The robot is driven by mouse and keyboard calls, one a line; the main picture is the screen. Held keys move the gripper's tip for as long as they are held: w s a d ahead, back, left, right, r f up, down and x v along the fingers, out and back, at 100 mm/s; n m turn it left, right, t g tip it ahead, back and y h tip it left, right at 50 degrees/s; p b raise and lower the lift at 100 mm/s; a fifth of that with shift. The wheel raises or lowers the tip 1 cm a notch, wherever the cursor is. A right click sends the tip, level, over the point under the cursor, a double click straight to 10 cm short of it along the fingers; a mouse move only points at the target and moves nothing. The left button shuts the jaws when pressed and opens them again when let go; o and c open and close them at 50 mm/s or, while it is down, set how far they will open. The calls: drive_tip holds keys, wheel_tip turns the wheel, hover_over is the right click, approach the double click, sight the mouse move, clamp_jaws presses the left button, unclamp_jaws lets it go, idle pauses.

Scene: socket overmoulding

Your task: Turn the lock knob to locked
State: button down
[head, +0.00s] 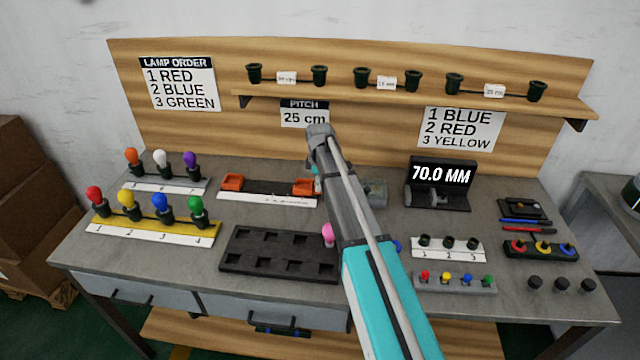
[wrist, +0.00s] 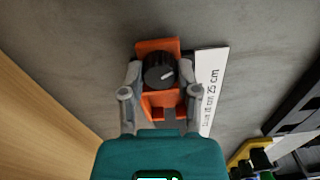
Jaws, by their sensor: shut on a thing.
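The lock knob (wrist: 154,75) is a round black dial with a white pointer line, which points right and slightly up in the wrist view. It sits on an orange block (wrist: 171,46), which appears to be the right-hand orange block (head: 301,188) of the pitch fixture in the head view. My gripper (wrist: 160,72) is shut on the knob, with one grey finger on each side of it. In the head view my arm hides the knob and most of my gripper. I see no locked or unlocked marking.
A white scale strip (wrist: 208,95) marked 25 cm runs beside the orange block. The left orange block (head: 232,182) stands further along the dark rail (head: 265,188). A black tray (head: 280,268) lies in front, and a 70.0 MM display (head: 441,174) stands to the right.

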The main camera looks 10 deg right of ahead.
drive_tip(key=shift+m, duration=2.2)
drive_tip(key=shift+c, duration=1.7)
unclamp_jaws()
drive_tip(key=shift+n, duration=0.4)
